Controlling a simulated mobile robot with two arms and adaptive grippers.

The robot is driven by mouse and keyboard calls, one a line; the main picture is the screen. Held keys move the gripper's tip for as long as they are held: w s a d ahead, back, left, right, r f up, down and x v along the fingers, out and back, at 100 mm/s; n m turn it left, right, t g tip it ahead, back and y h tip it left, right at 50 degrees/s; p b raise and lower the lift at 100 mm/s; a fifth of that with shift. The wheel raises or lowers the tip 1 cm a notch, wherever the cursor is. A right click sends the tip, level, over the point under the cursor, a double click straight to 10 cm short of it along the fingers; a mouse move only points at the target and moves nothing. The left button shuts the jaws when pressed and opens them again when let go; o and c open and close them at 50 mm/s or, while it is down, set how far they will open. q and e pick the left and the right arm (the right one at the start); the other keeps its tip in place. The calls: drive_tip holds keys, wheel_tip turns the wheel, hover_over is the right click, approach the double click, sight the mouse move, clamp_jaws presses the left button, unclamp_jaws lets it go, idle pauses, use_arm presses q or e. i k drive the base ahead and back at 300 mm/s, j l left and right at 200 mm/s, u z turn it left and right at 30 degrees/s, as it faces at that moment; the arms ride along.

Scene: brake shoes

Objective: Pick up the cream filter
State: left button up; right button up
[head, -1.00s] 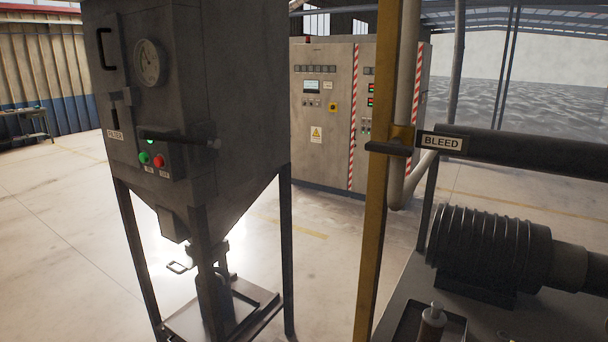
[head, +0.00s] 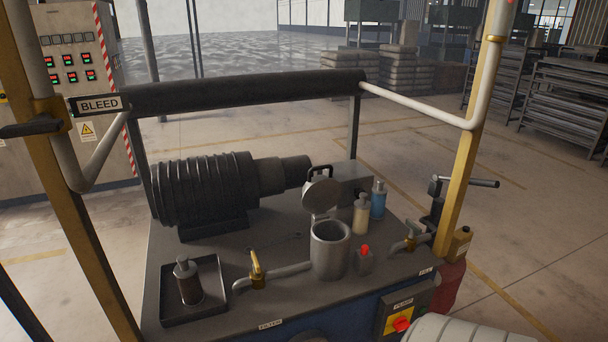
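The cream filter (head: 360,216) stands upright on the machine's dark top, with a grey cap and stem. It is just left of a blue filter (head: 378,203) of similar shape. An open grey canister (head: 329,252) stands in front of it to the left, with its round lid (head: 321,195) tilted up. A dark brown filter (head: 188,283) stands in a black tray (head: 225,309) at the front left.
A black motor (head: 203,190) fills the back left of the top. A thick dark pipe (head: 240,91) runs above it between yellow posts. A brass-handled valve (head: 257,272) and a small red-topped part (head: 365,260) flank the canister. Open floor lies to the right.

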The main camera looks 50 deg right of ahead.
sight(362, 206)
drive_tip(key=j+z, duration=0.15)
drive_tip(key=z, duration=1.9)
drive_tip(key=l, duration=0.1)
